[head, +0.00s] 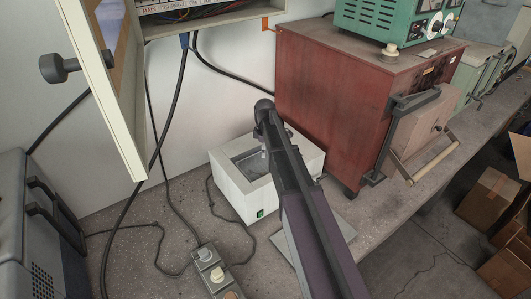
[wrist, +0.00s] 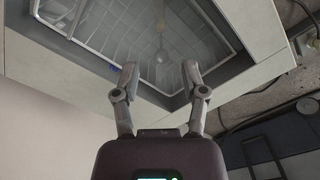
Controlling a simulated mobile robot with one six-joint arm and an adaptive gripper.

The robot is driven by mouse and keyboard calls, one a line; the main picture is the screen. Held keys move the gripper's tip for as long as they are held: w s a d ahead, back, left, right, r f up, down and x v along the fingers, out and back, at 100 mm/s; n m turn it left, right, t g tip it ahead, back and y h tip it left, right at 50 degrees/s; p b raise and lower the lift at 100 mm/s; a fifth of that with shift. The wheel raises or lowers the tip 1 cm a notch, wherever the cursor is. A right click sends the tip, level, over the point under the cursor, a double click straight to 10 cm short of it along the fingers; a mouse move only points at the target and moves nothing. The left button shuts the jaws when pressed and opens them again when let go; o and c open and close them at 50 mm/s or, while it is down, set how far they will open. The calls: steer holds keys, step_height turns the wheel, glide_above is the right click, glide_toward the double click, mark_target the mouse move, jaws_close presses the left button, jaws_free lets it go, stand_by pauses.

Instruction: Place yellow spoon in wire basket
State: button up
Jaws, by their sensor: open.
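The wire basket (wrist: 92,42) is a white wire grid set inside the opening of a white box-shaped bath (head: 234,190). The bath's pale rim (wrist: 50,62) also shows in the wrist view. A pale, slim, spoon-shaped thing (wrist: 161,50) shows inside the basket outline, between and beyond my fingertips. Its colour looks washed out, so I cannot tell for sure that it is the yellow spoon, or whether it touches the basket floor. My gripper (wrist: 160,72) is open, its fingers apart over the near side of the basket. In the head view my arm hides part of the bath.
A red-brown furnace (head: 325,90) with a handled door stands right behind the bath. A switch box (head: 212,270) and cables lie in front. A grey case (head: 35,225) is at left, and an open cabinet door (head: 105,100) hangs above. Bench between them is mostly clear.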

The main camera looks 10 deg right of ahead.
steer(key=s+a+m, duration=0.1)
steer(key=s+m, duration=1.2)
steer(key=s, duration=1.2)
steer(key=shift+s+a, duration=0.2)
steer(key=shift+s, duration=0.05)
